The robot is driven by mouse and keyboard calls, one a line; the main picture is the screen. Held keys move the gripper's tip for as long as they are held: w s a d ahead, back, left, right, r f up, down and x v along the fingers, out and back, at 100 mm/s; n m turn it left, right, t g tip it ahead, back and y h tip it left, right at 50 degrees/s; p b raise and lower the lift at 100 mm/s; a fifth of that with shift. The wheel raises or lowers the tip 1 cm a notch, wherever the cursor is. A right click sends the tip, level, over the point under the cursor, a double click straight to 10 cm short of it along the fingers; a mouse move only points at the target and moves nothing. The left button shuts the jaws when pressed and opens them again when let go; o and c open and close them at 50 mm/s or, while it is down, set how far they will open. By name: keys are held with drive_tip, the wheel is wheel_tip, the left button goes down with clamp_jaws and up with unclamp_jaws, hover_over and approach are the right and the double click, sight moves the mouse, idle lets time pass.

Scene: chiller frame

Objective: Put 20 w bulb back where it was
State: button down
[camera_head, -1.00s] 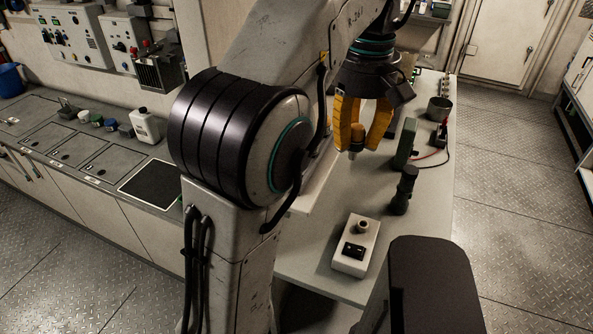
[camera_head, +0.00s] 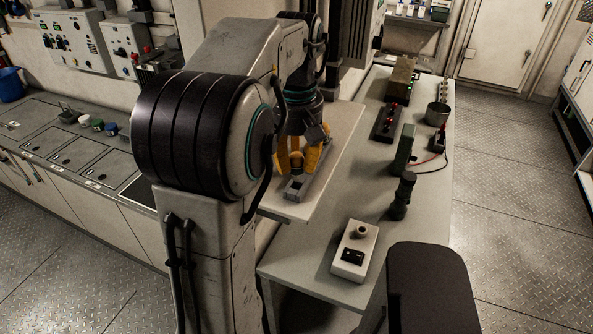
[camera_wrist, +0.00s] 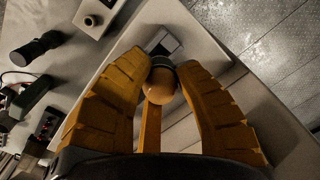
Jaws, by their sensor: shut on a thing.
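My gripper (camera_head: 299,162) has orange fingers and is shut on the 20 w bulb, which shows in the wrist view (camera_wrist: 159,84) as a rounded amber globe with a dark collar between the fingers. The bulb's globe also shows between the fingers in the head view (camera_head: 296,160). A dark square opening shows in the holder just in front of the fingers. I cannot tell whether the bulb's lower end touches the holder.
A white box with a round socket and dark switch (camera_head: 355,250) stands on the bench's near part. The middle bench is mostly clear.

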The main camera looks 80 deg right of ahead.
sight(297, 173)
drive_tip(key=shift+f, duration=1.4)
drive_tip(key=shift+f, duration=0.1)
drive_tip(key=c, duration=1)
unclamp_jaws()
drive_tip(key=shift+c, duration=0.2)
wheel_tip(297, 173, up, 12)
drive_tip(key=shift+d+r+p, duration=0.1)
drive_tip(key=shift+d+p, duration=0.05)
drive_tip(key=shift+p, duration=0.75)
